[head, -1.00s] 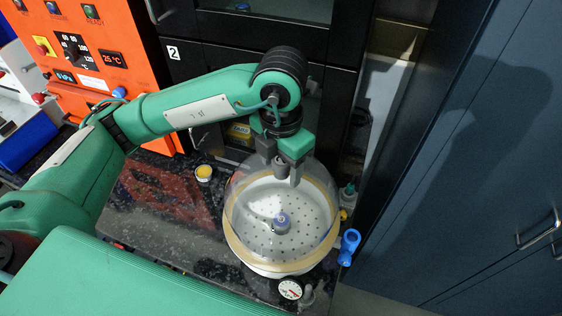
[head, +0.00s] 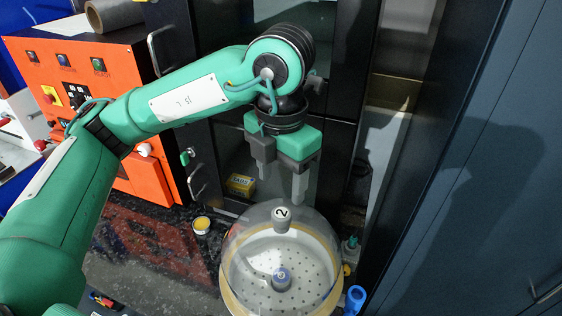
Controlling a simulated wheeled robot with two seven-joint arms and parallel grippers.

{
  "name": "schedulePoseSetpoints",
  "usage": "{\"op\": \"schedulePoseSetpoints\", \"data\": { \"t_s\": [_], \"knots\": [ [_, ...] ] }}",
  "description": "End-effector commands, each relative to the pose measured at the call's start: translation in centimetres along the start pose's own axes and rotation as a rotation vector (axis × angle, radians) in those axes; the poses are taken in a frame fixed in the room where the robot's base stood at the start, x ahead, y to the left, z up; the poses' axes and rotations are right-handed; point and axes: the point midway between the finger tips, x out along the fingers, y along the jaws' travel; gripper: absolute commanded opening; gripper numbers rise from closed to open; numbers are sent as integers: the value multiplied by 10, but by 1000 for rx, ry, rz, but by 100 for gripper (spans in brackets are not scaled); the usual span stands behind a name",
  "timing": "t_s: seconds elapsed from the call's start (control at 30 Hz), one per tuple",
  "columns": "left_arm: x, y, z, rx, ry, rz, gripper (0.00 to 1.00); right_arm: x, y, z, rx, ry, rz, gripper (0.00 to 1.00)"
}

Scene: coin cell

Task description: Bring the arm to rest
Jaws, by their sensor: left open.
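My left arm comes in from the left in the head view, bent over the dark counter. Its left gripper (head: 281,187) points down with its two fingers apart and nothing between them. It hangs above and behind a clear domed desiccator (head: 238,262). The dome's knob (head: 281,218), a grey cylinder with a 2 on top, stands just below the fingertips, clear of them. Through the dome I see a perforated white plate (head: 262,262) with a small blue-capped item (head: 282,278) on it. My right gripper is not in view.
A small yellow-topped jar (head: 202,225) stands left of the dome on the dark counter (head: 150,250). An orange control box (head: 150,180) is at the left. A yellow box (head: 240,185) sits behind. A blue valve (head: 354,299) is at the dome's right. Dark cabinets close off the back.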

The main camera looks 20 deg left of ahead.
Motion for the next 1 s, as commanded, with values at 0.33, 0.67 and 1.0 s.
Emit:
{"op": "schedulePoseSetpoints", "data": {
  "t_s": [0.33, 0.67, 1.0],
  "knots": [
    [-32, 0, 0, 0, -2, 1, 59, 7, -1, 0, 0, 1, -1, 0],
    [-57, 0, 0, 1, 0, 0, 59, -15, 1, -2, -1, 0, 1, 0],
    [-106, 0, 0, 0, 0, 0, 59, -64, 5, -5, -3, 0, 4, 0]
  ]
}}
